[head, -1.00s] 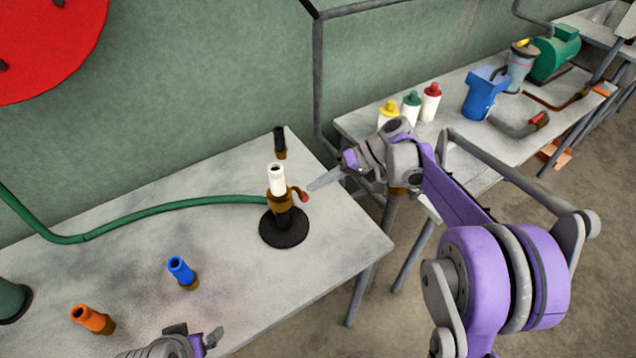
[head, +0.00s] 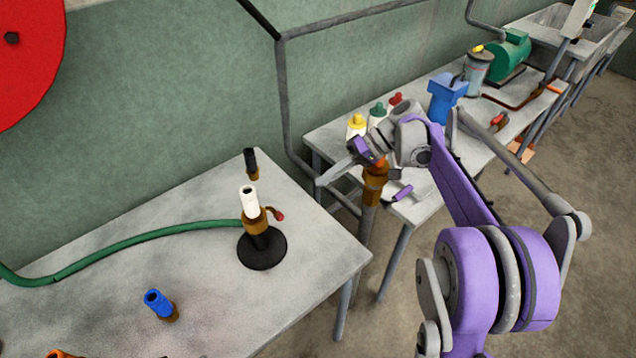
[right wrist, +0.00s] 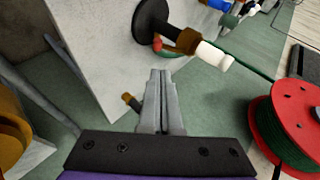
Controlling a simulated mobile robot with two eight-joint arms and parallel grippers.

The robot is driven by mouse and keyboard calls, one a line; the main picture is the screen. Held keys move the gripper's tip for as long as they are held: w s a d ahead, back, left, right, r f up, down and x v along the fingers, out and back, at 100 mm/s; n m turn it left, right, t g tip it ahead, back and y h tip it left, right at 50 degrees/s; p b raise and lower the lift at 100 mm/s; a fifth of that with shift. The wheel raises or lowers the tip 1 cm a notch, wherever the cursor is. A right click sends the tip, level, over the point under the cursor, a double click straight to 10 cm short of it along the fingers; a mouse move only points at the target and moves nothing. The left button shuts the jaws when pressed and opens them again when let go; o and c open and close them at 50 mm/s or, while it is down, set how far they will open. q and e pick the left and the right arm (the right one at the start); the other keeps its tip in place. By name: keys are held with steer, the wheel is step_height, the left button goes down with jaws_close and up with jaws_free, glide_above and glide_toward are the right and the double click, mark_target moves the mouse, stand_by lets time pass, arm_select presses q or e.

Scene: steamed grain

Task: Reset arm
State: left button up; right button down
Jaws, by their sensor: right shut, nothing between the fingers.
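My right gripper (head: 338,173) is shut and empty in the head view. It hangs in the air past the right edge of the near grey table, to the right of the burner. In the right wrist view its two fingers (right wrist: 161,100) lie together with nothing between them. The burner (head: 251,212) stands upright on the near table, with a white top, brass collar, red-tipped side knob and black round base. It also shows in the right wrist view (right wrist: 187,41), apart from the fingers. My left gripper is out of view.
A green hose (head: 130,242) runs from the burner to the left. A black nozzle (head: 251,164) and a blue nozzle (head: 158,304) stand on the near table (head: 205,325). A red reel (right wrist: 300,110) shows in the right wrist view.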

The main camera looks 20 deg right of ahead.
stand_by(0.4)
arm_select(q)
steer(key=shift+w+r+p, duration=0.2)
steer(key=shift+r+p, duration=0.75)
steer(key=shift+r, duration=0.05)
arm_select(e)
steer(key=s+a+m+h+p, duration=0.2)
steer(key=s+a+h, duration=0.35)
steer(key=s, duration=0.55)
arm_select(q)
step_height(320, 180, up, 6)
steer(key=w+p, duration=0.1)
steer(key=p, duration=0.2)
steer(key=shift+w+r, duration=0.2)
arm_select(e)
steer(key=s+f+t+h, duration=0.4)
steer(key=s+h, duration=0.1)
steer(key=s, duration=0.7)
steer(key=shift+d, duration=0.15)
steer(key=shift+w, duration=0.1)
